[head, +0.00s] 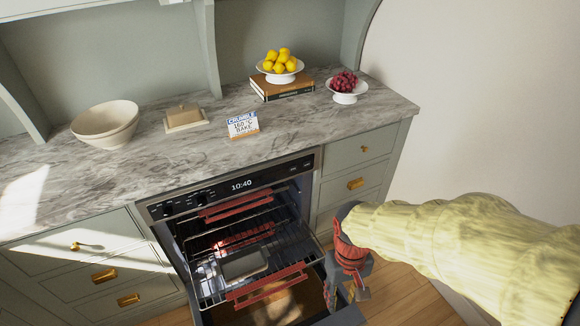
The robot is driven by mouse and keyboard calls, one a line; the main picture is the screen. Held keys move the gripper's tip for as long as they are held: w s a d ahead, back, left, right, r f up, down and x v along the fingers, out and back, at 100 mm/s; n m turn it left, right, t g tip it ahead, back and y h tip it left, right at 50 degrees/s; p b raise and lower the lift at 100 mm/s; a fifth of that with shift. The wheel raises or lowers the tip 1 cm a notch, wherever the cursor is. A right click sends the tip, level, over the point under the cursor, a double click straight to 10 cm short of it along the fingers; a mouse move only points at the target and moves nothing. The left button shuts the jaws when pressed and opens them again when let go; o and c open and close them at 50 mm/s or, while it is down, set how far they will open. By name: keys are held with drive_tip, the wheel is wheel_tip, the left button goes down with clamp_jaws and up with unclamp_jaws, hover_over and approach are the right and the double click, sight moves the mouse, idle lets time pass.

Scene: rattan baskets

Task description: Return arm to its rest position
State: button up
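My arm (455,232), in a pale yellow sleeve, reaches in from the right edge of the head view. My gripper (347,294), below a red cuff, points down just right of the open oven (235,187). Its grey fingers look spread apart, with nothing seen between them. The oven's wire rack (290,277) with a red front guard is pulled out, and a metal pan (244,264) rests on it. The gripper is close to the rack's right front corner; I cannot tell whether they touch.
The marble counter (310,135) holds a beige bowl (106,122), a butter dish (186,118), a recipe card (242,125), books (283,88) under a lemon stand, and a grape stand (346,96). Drawers (352,185) flank the oven. Wooden floor (405,296) is open at lower right.

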drive_tip(key=s+d+r+m+t, duration=0.1)
drive_tip(key=d+r+t, duration=0.2)
drive_tip(key=r, duration=0.6)
drive_tip(key=s+d+r+m+t, duration=0.1)
drive_tip(key=s+d+r+t, duration=0.1)
drive_tip(key=r, duration=0.8)
drive_tip(key=shift+d+r+t, duration=0.25)
drive_tip(key=shift+d+t, duration=0.4)
drive_tip(key=shift+t, duration=0.25)
